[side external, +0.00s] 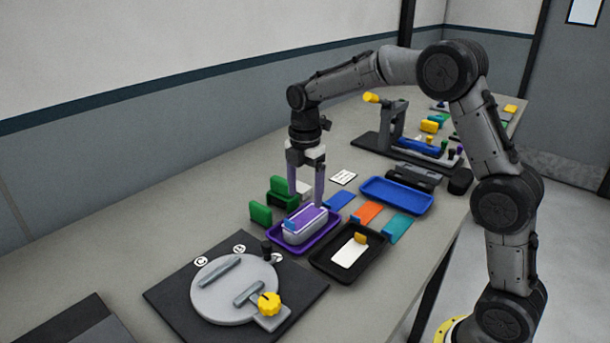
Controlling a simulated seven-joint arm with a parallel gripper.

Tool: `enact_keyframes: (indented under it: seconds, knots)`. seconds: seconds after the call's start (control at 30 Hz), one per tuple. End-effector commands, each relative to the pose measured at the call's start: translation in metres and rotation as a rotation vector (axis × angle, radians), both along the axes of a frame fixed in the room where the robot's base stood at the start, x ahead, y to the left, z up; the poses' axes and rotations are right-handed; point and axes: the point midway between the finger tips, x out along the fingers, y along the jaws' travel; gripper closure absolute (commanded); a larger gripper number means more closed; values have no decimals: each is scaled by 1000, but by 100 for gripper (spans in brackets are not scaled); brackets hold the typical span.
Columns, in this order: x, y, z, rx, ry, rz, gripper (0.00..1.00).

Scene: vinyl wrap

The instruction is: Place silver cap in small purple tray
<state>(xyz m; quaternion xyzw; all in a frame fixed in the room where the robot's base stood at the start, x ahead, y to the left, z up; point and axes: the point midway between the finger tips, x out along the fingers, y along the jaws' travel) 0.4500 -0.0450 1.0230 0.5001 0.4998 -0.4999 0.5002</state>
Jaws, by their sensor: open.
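A small purple tray (296,252) lies near the middle of the bench. A pale silver-grey block with a purple top (303,232), which looks like the silver cap, sits inside the tray. A small blue piece (288,226) shows at its left end. My gripper (305,198) points down just over the block, its two fingers open and apart. The fingertips are close to the block's top; I cannot tell whether they touch it.
Green holders (261,213) stand left of the tray. A black tray (336,272) with a white card and yellow piece is at right, and a blue tray (396,196) behind. A round grey fixture (234,288) lies in front. Blue, orange and teal pieces lie nearby.

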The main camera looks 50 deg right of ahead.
Motion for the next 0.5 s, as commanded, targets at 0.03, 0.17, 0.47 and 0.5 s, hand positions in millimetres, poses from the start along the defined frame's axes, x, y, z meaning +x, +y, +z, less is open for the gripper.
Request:
enact_keyframes:
  seconds: [0.03,0.17,0.47,0.5]
  knots:
    - [1,0,11,0,-4,0,18]
    - [0,0,30,0,-2,0,18]
    - [0,0,48,0,0,0,18]
    - [-1,0,49,0,-2,-4,18]
